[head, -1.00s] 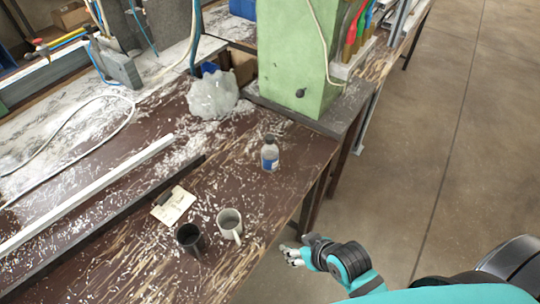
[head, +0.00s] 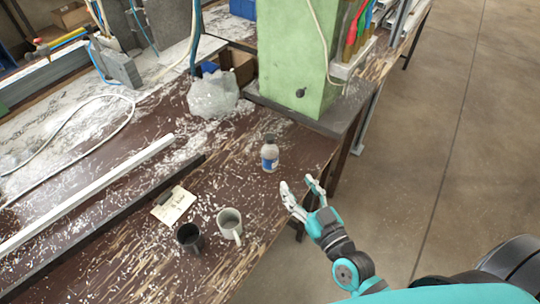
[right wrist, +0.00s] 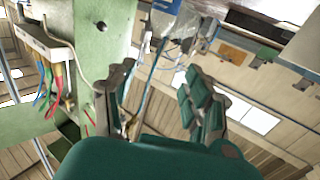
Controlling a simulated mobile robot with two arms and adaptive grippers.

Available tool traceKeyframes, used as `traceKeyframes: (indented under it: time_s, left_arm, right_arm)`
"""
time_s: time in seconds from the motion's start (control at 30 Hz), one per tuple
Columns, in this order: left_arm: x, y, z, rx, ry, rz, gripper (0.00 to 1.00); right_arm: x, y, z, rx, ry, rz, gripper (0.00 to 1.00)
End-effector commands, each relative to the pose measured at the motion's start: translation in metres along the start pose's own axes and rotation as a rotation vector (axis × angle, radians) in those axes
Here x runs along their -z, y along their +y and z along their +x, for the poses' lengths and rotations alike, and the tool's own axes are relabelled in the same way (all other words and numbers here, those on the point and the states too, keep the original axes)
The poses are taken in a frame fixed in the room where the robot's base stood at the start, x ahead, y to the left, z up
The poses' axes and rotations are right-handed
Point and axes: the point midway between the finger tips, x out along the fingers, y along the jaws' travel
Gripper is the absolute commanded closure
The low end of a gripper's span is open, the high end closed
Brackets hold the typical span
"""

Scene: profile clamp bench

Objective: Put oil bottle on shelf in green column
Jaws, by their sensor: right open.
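The oil bottle (head: 269,155), a small clear bottle with a blue label and dark cap, stands upright on the brown bench near its right edge. The green column (head: 290,60) rises from the bench behind it; it also shows in the right wrist view (right wrist: 105,35). I cannot make out a shelf in it from the head view. My right gripper (head: 298,186) is open and empty at the bench's edge, just right of and nearer than the bottle, not touching it. In the right wrist view its fingers (right wrist: 160,98) are spread; I cannot make out the bottle there. My left gripper is not in view.
A black mug (head: 189,237) and a white mug (head: 230,225) stand near the front of the bench. A clear plastic bag (head: 213,95) lies behind the bottle. A long white profile (head: 90,192) crosses the left. Floor is free to the right.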

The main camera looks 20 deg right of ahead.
Motion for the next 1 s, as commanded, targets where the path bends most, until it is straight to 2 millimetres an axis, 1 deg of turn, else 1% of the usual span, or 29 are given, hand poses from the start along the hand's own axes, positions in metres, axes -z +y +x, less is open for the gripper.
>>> traceKeyframes:
  time_s: [0.07,0.17,0.4,0.5,0.63,0.87,1.0]
  left_arm:
    - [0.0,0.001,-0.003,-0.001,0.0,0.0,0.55]
    - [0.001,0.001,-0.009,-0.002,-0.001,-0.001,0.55]
    - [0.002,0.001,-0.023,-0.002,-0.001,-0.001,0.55]
    - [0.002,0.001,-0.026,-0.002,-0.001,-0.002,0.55]
    - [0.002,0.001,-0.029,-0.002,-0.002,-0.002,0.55]
    - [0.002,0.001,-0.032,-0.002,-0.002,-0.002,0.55]
    - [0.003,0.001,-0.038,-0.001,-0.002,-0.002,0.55]
  right_arm:
    - [0.004,0.004,0.007,-0.014,0.017,-0.001,0.48]
    - [0.006,0.004,0.023,-0.018,0.022,0.001,0.48]
    - [0.007,0.005,0.077,-0.015,0.02,0.001,0.48]
    - [0.006,0.005,0.097,-0.015,0.019,-0.001,0.48]
    - [0.005,0.005,0.114,-0.015,0.017,-0.001,0.48]
    - [0.004,0.006,0.129,-0.014,0.017,0.0,0.48]
    - [0.002,0.009,0.151,-0.014,0.018,-0.003,0.48]
